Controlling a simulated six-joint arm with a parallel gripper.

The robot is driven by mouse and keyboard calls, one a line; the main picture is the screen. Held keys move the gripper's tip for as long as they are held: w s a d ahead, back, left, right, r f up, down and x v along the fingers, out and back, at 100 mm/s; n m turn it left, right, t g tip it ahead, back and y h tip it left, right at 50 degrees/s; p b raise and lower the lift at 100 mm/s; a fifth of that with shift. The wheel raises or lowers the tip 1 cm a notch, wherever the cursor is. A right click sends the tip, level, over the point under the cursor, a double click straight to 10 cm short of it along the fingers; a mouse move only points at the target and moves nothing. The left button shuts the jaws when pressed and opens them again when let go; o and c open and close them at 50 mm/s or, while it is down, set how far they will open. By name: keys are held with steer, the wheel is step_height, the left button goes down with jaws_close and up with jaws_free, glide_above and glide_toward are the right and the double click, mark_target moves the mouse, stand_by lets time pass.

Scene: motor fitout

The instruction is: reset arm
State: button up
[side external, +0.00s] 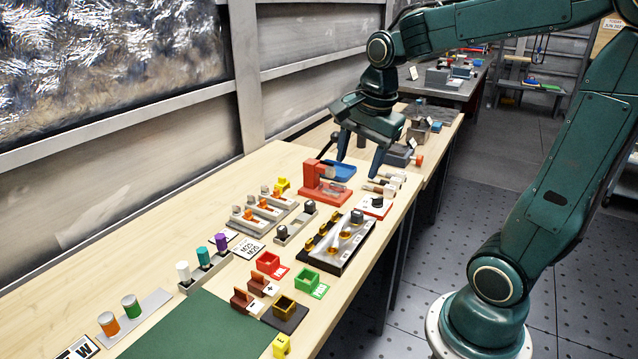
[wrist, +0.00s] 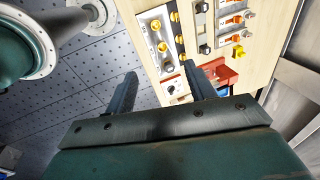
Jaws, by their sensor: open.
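My gripper (side external: 360,157) is open and empty, pointing down above the far part of the wooden bench (side external: 170,208). In the side view its fingers are near the red fixture (side external: 318,188) and the blue tray (side external: 338,171); I cannot tell the exact height. In the wrist view my gripper's two fingers (wrist: 160,85) are spread wide with nothing between them. The red fixture (wrist: 217,73) shows partly behind the right finger there.
A black-edged motor tray (side external: 345,243) with brass parts lies nearer the camera. Grey racks (side external: 262,215), coloured cylinders (side external: 203,257), red (side external: 268,263) and green (side external: 308,282) bins and a green mat (side external: 195,330) cover the bench. Open floor (side external: 420,245) lies to the right.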

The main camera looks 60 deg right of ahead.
steer(key=s+a+n+t, duration=0.3)
steer(key=s+a+n, duration=0.6)
steer(key=n, duration=0.9)
steer(key=shift+s+r+n+y, duration=0.4)
steer(key=shift+s+r, duration=0.05)
steer(key=shift+s, duration=0.1)
steer(key=shift+c, duration=0.9)
steer(key=shift+w+d, duration=0.1)
